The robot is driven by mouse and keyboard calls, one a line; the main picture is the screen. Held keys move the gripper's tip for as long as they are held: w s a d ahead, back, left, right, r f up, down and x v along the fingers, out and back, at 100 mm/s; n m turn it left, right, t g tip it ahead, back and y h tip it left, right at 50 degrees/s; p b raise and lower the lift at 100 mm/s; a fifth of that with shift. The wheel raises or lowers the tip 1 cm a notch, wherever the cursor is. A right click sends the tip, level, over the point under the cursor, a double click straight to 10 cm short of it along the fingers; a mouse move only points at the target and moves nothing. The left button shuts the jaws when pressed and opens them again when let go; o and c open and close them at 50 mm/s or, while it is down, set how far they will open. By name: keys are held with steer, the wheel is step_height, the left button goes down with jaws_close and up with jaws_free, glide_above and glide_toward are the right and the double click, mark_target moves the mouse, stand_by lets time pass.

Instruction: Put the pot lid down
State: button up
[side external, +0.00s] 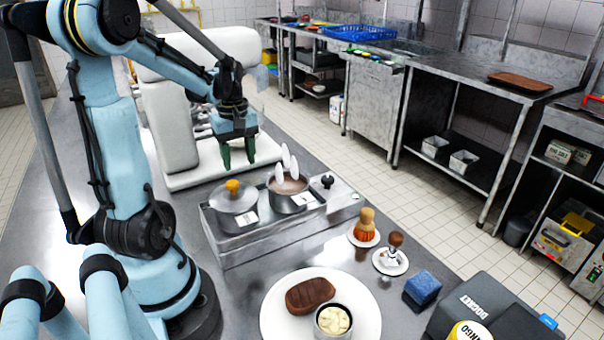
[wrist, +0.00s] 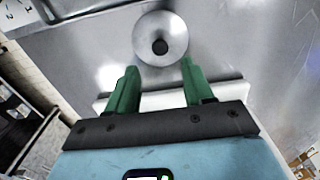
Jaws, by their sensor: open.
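My gripper (side external: 238,152) has green fingers that point down, spread apart and empty. It is raised behind the pot station, beside the white machine. In the wrist view, a round steel lid with a dark knob (wrist: 160,28) lies on a metal surface just beyond the open fingers (wrist: 158,90), apart from them. In the side view, a lid with a yellow knob (side external: 232,199) covers the left pot. The right pot (side external: 290,200) is open, with brown contents and white pieces over it. A dark knob (side external: 328,182) stands at the station's right end; I cannot tell whether it is the same lid.
The steel pot station (side external: 265,238) stands mid-counter. The white machine (side external: 165,125) is close behind my gripper.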

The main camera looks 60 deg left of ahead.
step_height(320, 180, up, 5)
steer(key=w+d+m+t, duration=0.1)
steer(key=d+m, duration=0.1)
steer(key=d, duration=0.1)
steer(key=w+d+m+y, duration=0.1)
steer(key=w+d+m, duration=0.1)
steer(key=d+m, duration=0.1)
steer(key=w+d+m+t, duration=0.1)
steer(key=w+d+m, duration=0.1)
steer(key=d, duration=0.3)
steer(key=shift+d+r+m+t, duration=0.2)
steer(key=shift+r+m+t, duration=0.1)
steer(key=shift+m, duration=0.1)
steer(key=w+d+m+t+h, duration=0.1)
steer(key=d+m+t, duration=0.3)
steer(key=d+m, duration=0.6)
steer(key=d+f, duration=0.1)
steer(key=d, duration=0.3)
steer(key=shift+t, duration=0.3)
